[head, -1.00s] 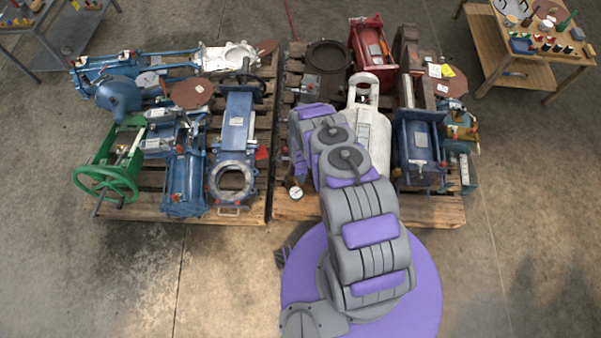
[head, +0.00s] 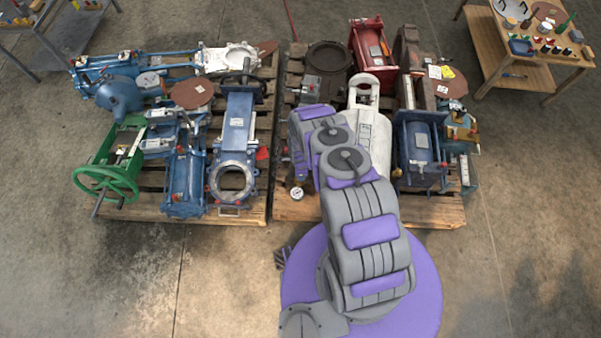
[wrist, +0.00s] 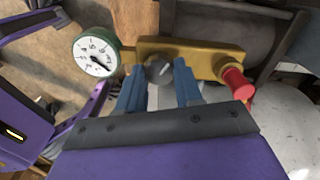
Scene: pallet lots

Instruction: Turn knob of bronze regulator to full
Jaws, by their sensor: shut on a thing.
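The bronze regulator (wrist: 200,52) spans the upper middle of the wrist view as a gold-coloured bar. A round white gauge (wrist: 97,52) with a green rim is on its left end, and a red cap (wrist: 236,84) is on its right end. A dark grey knob (wrist: 158,69) with a pale mark sits at its middle. My gripper (wrist: 160,82) has its two blue fingers on either side of the knob, shut on it. In the head view the gauge (head: 297,193) shows at the front of the right pallet, while my arm hides the knob and gripper.
A white cylinder (head: 371,135) stands behind my arm on the right pallet (head: 430,213). Blue valves and a green handwheel (head: 107,184) crowd the left pallet. A wooden table (head: 540,70) with small items is at the upper right.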

